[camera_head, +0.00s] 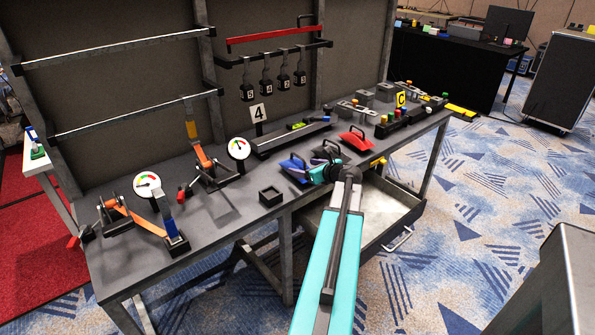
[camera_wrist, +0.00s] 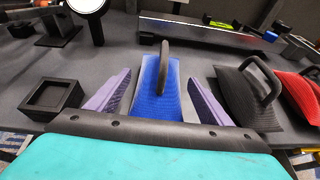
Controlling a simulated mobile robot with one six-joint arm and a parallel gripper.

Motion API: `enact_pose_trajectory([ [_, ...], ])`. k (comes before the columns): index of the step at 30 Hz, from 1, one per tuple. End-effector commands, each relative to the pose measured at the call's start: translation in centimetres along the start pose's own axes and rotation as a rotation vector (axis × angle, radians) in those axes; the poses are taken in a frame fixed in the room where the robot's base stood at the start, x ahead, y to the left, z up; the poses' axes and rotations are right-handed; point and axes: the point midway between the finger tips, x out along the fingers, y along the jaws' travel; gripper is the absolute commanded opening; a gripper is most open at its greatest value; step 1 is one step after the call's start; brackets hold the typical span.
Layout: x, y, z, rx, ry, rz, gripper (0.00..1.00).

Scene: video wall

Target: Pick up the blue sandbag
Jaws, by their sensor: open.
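The blue sandbag (camera_wrist: 157,90) lies on the grey workbench (camera_wrist: 30,70), with a dark upright handle loop on top. In the wrist view my gripper (camera_wrist: 162,92) is open, with one purple finger on each side of the sandbag. The fingers look apart from its sides; whether they touch cannot be told. In the head view the blue sandbag (camera_head: 292,166) shows just left of the end of my teal arm, which hides part of the gripper there.
A black sandbag (camera_wrist: 243,97) and a red sandbag (camera_wrist: 299,97) lie to the right. A small black square box (camera_wrist: 50,98) stands to the left. A long metal tray (camera_head: 290,137) is behind. An open drawer (camera_head: 395,205) sticks out below the bench.

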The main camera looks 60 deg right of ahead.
Motion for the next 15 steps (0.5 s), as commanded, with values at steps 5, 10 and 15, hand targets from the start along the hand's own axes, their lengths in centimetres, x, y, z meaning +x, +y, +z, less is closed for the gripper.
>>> enact_pose_trajectory([
  [5, 0.5, 0.0, 0.0, 0.0, 0.0, 0.001, 0.73],
  [10, 2.0, -0.1, -0.2, 0.001, 0.0, 0.001, 0.73],
  [15, 3.9, -0.2, -0.3, -0.001, 0.0, 0.002, 0.73],
])
